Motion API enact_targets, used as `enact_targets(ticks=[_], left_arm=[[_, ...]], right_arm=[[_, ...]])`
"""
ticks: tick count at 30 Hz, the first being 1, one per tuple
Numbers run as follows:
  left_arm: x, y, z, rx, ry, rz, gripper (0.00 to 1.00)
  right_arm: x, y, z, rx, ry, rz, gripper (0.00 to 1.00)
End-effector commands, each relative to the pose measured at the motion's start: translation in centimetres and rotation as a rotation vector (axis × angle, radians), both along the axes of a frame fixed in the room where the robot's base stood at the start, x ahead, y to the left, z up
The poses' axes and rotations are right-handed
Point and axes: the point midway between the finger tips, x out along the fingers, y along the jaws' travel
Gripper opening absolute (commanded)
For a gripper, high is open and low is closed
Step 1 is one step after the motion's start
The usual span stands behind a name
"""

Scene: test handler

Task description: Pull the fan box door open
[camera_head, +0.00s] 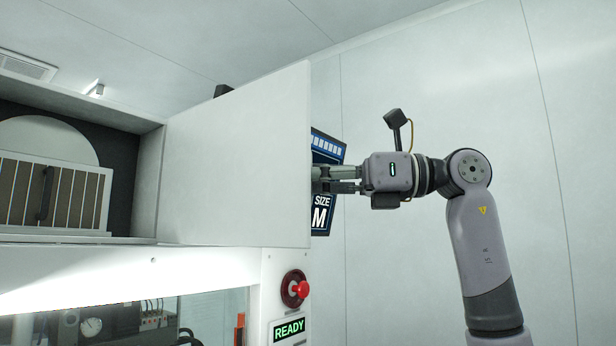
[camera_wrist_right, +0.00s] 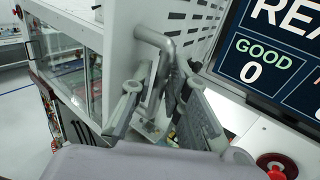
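The fan box door (camera_head: 240,160) is a white panel. It stands swung out from the fan box, with its near edge at the right and the box interior exposed at the left. My right gripper (camera_head: 322,180) is at the door's right edge, its fingertips partly hidden behind it. In the right wrist view, the grey bent bar handle (camera_wrist_right: 155,40) comes off the slotted panel and runs down between the fingers of my right gripper (camera_wrist_right: 170,80). The fingers appear closed around it. My left gripper is not in view.
A pleated filter (camera_head: 75,195) with a dark handle sits inside the fan box. Below are a red button (camera_head: 301,289) and a green READY sign (camera_head: 289,329). A dark screen (camera_head: 325,150) stands behind the gripper. The wall side at right is free.

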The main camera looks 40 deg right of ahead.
Motion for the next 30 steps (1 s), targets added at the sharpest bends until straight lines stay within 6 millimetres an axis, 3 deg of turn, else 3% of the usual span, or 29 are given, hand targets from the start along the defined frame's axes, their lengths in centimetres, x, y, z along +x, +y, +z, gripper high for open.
enact_targets(ticks=[11,24,30], left_arm=[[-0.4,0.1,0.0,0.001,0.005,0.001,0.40],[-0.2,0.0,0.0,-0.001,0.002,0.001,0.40],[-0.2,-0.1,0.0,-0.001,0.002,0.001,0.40]], right_arm=[[-0.4,-0.4,0.1,0.001,-0.001,-0.001,0.18],[-6.3,-6.6,0.1,0.002,-0.002,-0.001,0.18],[-7.9,-8.4,0.0,0.002,-0.001,0.000,0.18]])
